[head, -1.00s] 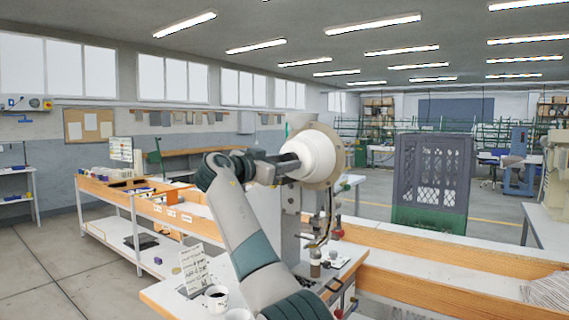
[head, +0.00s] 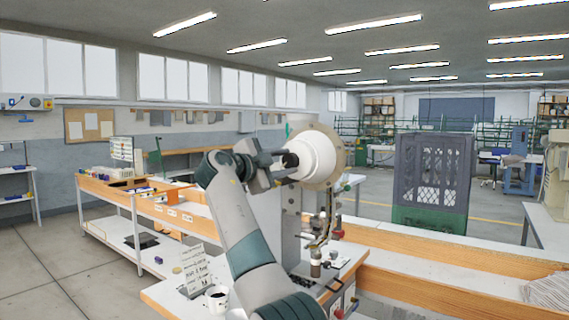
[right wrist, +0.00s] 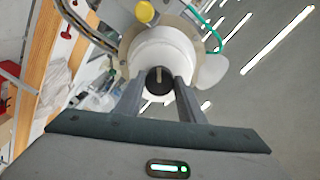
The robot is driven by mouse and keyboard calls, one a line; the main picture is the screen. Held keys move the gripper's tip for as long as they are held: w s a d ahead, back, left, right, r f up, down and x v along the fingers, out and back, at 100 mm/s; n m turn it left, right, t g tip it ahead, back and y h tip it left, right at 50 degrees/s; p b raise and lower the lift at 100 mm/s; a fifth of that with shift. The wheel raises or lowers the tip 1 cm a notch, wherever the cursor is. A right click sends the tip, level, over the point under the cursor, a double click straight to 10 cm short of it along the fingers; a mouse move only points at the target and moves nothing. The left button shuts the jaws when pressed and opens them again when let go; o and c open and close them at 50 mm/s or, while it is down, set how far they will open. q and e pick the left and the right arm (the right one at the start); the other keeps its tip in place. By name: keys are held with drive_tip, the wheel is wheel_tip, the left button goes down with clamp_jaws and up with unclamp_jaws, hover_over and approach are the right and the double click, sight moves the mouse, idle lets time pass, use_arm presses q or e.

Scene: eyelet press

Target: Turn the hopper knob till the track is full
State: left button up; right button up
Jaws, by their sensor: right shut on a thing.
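The white hopper (head: 316,155) sits at the top of the eyelet press (head: 291,225), in front of a beige disc. Its dark round knob (head: 290,160) faces left, towards my right gripper (head: 283,161). In the right wrist view the black knob (right wrist: 159,76), with a pale line across it, lies between the two fingers of my right gripper (right wrist: 159,86). The gripper is shut on it. Metal track parts (head: 322,230) run down below the hopper; how full the track is cannot be made out. My left gripper is not in view.
A mug (head: 216,297) and a printed card (head: 196,271) stand on the bench at the front left. A dark crate (head: 432,170) stands to the right behind the press. A folded striped cloth (head: 548,291) lies at the far right.

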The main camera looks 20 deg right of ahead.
sight(287, 163)
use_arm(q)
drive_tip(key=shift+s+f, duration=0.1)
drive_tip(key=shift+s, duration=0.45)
use_arm(e)
drive_tip(key=shift+f+m, duration=0.25)
drive_tip(key=shift+m, duration=0.05)
drive_tip(key=o, duration=1)
drive_tip(key=shift+o, duration=0.2)
drive_tip(key=shift+a+r, duration=0.1)
drive_tip(key=shift+r, duration=0.05)
drive_tip(key=shift+s+a, duration=0.4)
drive_tip(key=shift+a, duration=0.1)
drive_tip(key=shift+b+v, duration=0.6)
drive_tip(key=shift+v, duration=0.5)
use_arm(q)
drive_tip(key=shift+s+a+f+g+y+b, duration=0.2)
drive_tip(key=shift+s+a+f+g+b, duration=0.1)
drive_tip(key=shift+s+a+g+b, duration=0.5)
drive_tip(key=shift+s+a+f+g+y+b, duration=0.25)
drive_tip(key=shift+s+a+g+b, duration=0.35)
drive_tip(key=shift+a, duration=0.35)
use_arm(e)
drive_tip(key=v, duration=1.3)
drive_tip(key=shift+s+a, duration=0.2)
drive_tip(key=shift+a, duration=0.15)
